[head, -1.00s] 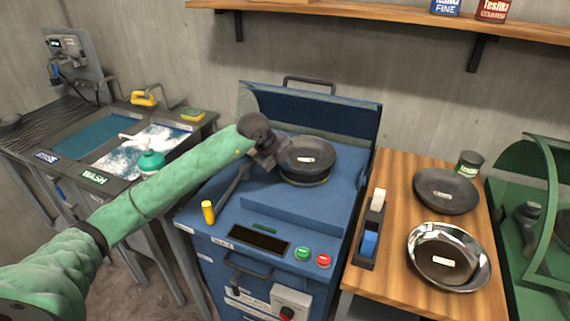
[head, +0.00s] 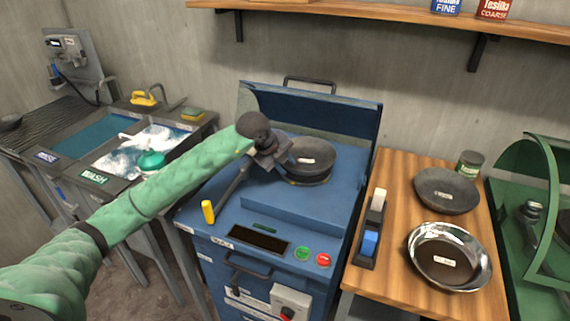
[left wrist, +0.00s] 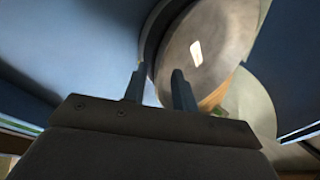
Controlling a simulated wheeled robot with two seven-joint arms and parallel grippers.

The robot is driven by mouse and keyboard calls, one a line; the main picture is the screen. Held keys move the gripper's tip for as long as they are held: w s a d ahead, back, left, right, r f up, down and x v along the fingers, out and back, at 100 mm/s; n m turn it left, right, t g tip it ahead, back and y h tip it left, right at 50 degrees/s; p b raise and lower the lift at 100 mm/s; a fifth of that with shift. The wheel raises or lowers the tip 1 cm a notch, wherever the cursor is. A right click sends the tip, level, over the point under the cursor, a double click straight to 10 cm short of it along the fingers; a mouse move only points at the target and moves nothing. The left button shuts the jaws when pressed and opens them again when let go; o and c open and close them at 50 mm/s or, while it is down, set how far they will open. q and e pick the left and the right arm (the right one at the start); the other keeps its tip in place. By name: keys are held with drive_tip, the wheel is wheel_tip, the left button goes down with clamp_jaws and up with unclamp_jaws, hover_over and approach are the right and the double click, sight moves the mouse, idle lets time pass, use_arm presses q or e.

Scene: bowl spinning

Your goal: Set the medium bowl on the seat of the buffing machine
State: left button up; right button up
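A dark bowl with a small pale label (head: 314,152) is on the round seat on top of the blue buffing machine (head: 290,214). My left gripper (head: 279,160) is at the bowl's left edge. In the left wrist view its two fingers (left wrist: 157,80) are apart, one outside the rim and one over the inside, with a gap visible between them. Whether they touch the rim is hard to see. My right gripper is out of view.
A wooden table (head: 387,265) at the right holds another dark bowl (head: 447,190), a shiny bowl (head: 449,257), a can and a narrow black holder. A raised lid (head: 330,115) stands behind the seat. A yellow cylinder (head: 208,212) stands at the machine's left edge. Wash basins are left.

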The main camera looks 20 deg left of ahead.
use_arm(q)
drive_tip(key=shift+s+a+r, duration=0.1)
drive_tip(key=shift+r, duration=0.1)
drive_tip(key=b+v, duration=0.2)
drive_tip(key=v, duration=0.5)
drive_tip(key=shift+r, duration=0.2)
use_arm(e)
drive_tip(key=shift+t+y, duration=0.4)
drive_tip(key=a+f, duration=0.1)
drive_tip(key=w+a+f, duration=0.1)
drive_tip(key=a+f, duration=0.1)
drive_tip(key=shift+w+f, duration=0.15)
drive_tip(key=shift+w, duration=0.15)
use_arm(q)
drive_tip(key=shift+s, duration=0.15)
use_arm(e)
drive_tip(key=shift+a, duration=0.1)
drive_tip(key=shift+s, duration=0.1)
